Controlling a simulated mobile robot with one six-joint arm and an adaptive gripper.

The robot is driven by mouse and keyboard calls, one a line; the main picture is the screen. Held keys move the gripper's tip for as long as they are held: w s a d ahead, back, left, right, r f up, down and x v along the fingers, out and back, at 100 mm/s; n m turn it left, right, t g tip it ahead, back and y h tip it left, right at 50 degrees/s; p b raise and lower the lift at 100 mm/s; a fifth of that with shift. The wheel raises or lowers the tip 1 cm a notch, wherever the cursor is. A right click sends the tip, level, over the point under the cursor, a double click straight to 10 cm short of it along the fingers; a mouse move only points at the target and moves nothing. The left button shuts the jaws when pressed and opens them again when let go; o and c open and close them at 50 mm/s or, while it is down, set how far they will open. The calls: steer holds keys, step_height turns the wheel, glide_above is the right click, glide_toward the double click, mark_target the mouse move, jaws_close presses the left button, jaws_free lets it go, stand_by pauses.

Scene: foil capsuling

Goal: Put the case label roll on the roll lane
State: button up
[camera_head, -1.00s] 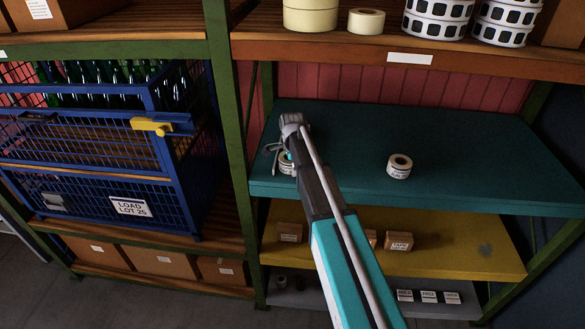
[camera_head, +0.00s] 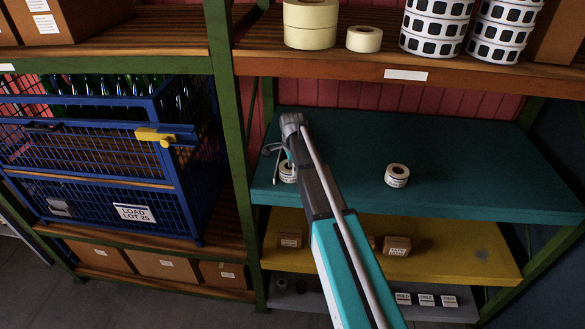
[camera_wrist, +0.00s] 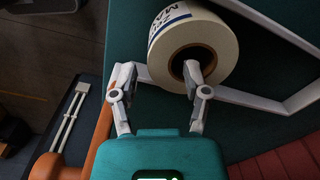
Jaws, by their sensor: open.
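A white label roll (camera_head: 288,172) with dark print sits at the left of the teal shelf (camera_head: 480,160), partly hidden by my gripper (camera_head: 283,160). In the wrist view the same roll (camera_wrist: 222,32) shows its printed side and its dark core. My gripper (camera_wrist: 157,78) is open there. Its right finger overlaps the core in the picture, and its left finger is outside the roll. I cannot tell whether either finger touches it. A second white roll (camera_head: 397,175) stands apart to the right on the shelf. I cannot read which one is the case label roll.
White bars (camera_wrist: 262,98) run beside the roll in the wrist view. Cream rolls (camera_head: 311,22) and film-patterned rolls (camera_head: 437,28) stand on the shelf above. A blue wire cage (camera_head: 100,150) of bottles is at the left. Small boxes (camera_head: 397,245) sit on the yellow shelf below.

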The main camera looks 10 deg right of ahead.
steer(key=shift+r+p, duration=3.6)
steer(key=shift+r, duration=0.35)
